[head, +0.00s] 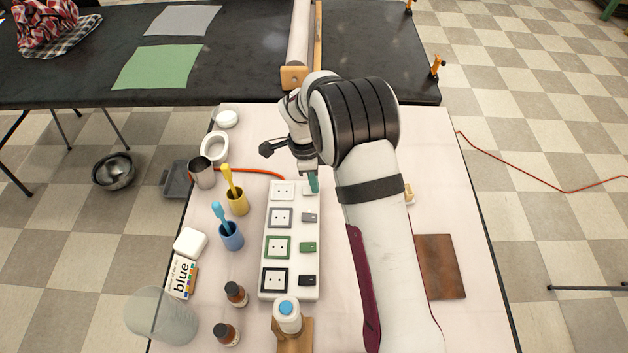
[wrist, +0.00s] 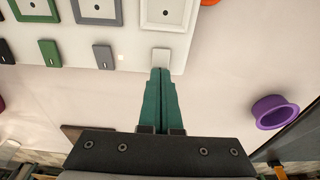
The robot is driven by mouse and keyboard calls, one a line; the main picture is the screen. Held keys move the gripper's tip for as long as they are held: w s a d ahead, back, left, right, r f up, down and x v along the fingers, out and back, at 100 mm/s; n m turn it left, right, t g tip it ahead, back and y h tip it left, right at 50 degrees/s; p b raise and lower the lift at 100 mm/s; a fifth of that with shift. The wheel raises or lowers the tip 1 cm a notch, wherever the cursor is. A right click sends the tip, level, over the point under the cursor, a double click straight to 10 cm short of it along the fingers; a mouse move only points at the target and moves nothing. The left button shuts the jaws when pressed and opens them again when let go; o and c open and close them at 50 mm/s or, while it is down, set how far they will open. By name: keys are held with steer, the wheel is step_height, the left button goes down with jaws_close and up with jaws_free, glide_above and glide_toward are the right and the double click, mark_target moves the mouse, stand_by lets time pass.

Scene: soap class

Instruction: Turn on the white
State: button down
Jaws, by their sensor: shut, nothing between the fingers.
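A white power strip (head: 292,293) stands on the table, with a column of sockets and a rocker switch beside each. The white socket (head: 283,190) is at the far end; grey, green and black ones follow toward me. The white switch (wrist: 160,61) shows in the wrist view, at the end of the row of switches. My gripper (wrist: 161,72) has its green fingers together and empty, with the tips at the white switch's near edge. Whether they touch it, I cannot tell. In the head view my gripper (head: 313,184) partly covers that switch. A small bright dot (wrist: 121,57) shows on the strip beside the grey switch (wrist: 103,57).
An orange cord (head: 265,171) leaves the strip's far end. Left of the strip stand a yellow cup (head: 237,203), a blue cup (head: 231,238) and brown bottles (head: 236,294). A white bottle (head: 288,317) is at the near end. A purple ring (wrist: 275,112) lies right in the wrist view.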

mark_target(307, 190)
steer(key=shift+d+f, duration=0.1)
steer(key=shift+f, duration=0.1)
steer(key=shift+a+r, duration=0.2)
steer(key=shift+a, duration=0.6)
step_height(307, 190, up, 14)
steer(key=a, duration=0.1)
steer(key=shift+a, duration=0.35)
steer(key=shift+d, duration=0.7)
